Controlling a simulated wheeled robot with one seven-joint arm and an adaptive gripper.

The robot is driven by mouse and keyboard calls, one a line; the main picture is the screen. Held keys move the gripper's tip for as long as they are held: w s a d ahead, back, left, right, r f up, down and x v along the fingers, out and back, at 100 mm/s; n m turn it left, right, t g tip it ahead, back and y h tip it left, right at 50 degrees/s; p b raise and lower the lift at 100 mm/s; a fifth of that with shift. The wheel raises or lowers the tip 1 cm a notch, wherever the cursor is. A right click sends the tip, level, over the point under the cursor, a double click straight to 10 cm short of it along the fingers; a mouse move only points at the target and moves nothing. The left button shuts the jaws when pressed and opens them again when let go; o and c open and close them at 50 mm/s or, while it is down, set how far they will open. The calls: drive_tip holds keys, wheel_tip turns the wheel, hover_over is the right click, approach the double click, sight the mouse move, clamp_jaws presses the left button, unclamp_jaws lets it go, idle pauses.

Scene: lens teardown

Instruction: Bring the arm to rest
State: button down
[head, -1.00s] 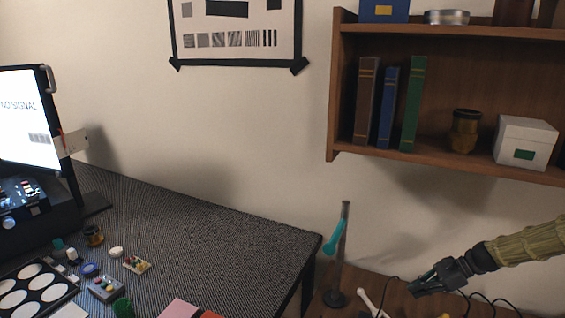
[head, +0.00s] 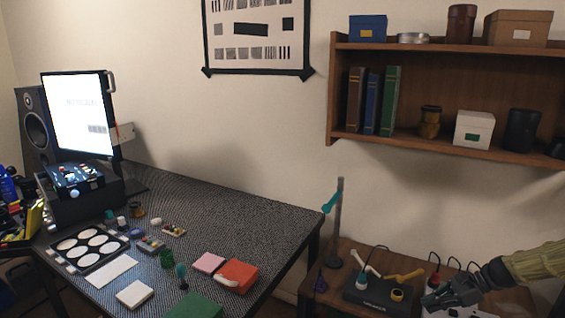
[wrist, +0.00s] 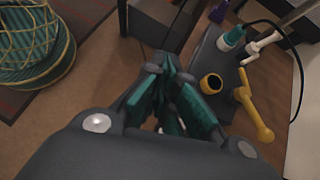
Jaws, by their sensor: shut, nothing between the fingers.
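My gripper (head: 452,295) is at the lower right of the head view, at the end of my arm in its yellowish sleeve. It is over or in front of the wooden side table, to the right of a dark tool base (head: 372,292). In the wrist view my gripper (wrist: 170,82) has its greenish fingers together with nothing between them. I cannot tell the exact gap between fingers and base.
The patterned workbench (head: 240,219) holds a tray of white discs (head: 88,247), an orange block (head: 238,276) and small parts. A wall shelf (head: 440,146) hangs above the side table. A lamp-like stand (head: 338,225) rises at its left. A teal woven basket (wrist: 32,45) stands on the floor.

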drive_tip(key=s+a+f+n+g+h, duration=0.3)
drive_tip(key=s+a+f+n+h, duration=0.4)
drive_tip(key=s+a+f, duration=1.05)
drive_tip(key=s+a+f+n+h, duration=0.1)
drive_tip(key=s+n, duration=0.5)
drive_tip(key=s, duration=0.6)
drive_tip(key=s+a+f+n+h, duration=0.2)
drive_tip(key=s+n, duration=0.5)
drive_tip(key=s, duration=0.6)
drive_tip(key=shift+a+f+t, duration=0.4)
drive_tip(key=shift+a+f, duration=0.4)
drive_tip(key=shift+a, duration=0.2)
